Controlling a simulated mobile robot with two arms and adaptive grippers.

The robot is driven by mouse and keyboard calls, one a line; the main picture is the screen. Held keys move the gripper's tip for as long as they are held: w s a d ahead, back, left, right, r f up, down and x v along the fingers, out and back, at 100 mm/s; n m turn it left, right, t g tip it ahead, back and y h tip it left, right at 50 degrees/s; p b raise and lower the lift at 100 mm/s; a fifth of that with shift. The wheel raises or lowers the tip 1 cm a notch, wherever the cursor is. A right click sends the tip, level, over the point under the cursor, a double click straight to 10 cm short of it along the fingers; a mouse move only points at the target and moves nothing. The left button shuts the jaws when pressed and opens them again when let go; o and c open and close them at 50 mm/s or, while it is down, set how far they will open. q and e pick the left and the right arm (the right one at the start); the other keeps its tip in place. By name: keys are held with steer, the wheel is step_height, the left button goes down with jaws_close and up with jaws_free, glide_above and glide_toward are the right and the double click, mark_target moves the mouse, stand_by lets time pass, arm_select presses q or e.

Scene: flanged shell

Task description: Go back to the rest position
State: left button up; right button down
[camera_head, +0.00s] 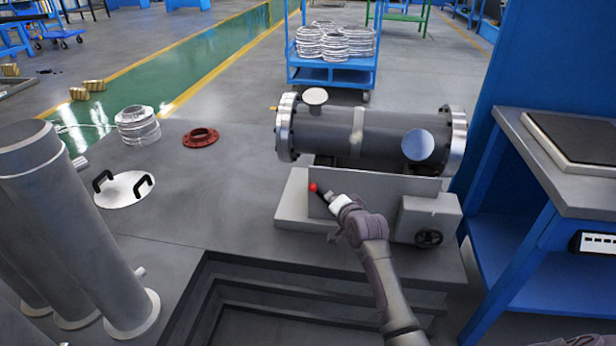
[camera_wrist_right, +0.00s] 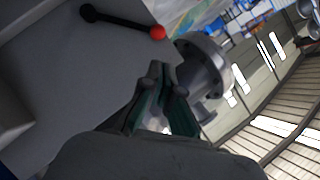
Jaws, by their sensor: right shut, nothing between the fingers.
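My right gripper (camera_head: 334,236) comes in on the arm from the bottom, low in front of the grey stand (camera_head: 378,188). In the right wrist view its two dark fingers (camera_wrist_right: 164,82) come together with nothing held between them. A black lever with a red ball end (camera_head: 313,187) is close above the gripper on the stand's front. The red ball also shows in the right wrist view (camera_wrist_right: 158,32), apart from the fingers. A flanged shell (camera_head: 385,128) lies horizontally on the stand. Its flange appears beyond the fingers in the wrist view (camera_wrist_right: 205,65). My left gripper is not in view.
A lid with black handles (camera_head: 122,190), a red flange ring (camera_head: 200,138) and stacked silver rings (camera_head: 138,125) are at left. Grey upright cylinders (camera_head: 75,220) stand lower left. A blue bench (camera_head: 545,200) stands right. A stepped recess (camera_head: 300,295) is below. Floor between lid and stand is clear.

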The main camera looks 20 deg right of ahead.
steer(key=s+a+f+n+g+y, duration=0.1)
steer(key=s+a+f+n+g, duration=0.4)
steer(key=s+f, duration=0.9)
steer(key=s+a+f+n+g+y, duration=0.1)
steer(key=s+a+f+n+g, duration=0.35)
steer(key=s+f, duration=0.95)
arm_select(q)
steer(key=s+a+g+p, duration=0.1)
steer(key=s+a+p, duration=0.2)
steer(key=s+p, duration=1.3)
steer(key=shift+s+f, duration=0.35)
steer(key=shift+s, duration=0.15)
arm_select(e)
steer(key=s+a+f+n+g, duration=0.1)
steer(key=s+f+n, duration=0.1)
steer(key=s, duration=1.3)
steer(key=s+a+f+n+g, duration=0.1)
steer(key=s+f+n+g, duration=0.1)
steer(key=s, duration=1.3)
steer(key=shift+a+f+n, duration=0.15)
steer(key=shift+f+n, duration=0.6)
steer(key=shift+f, duration=0.2)
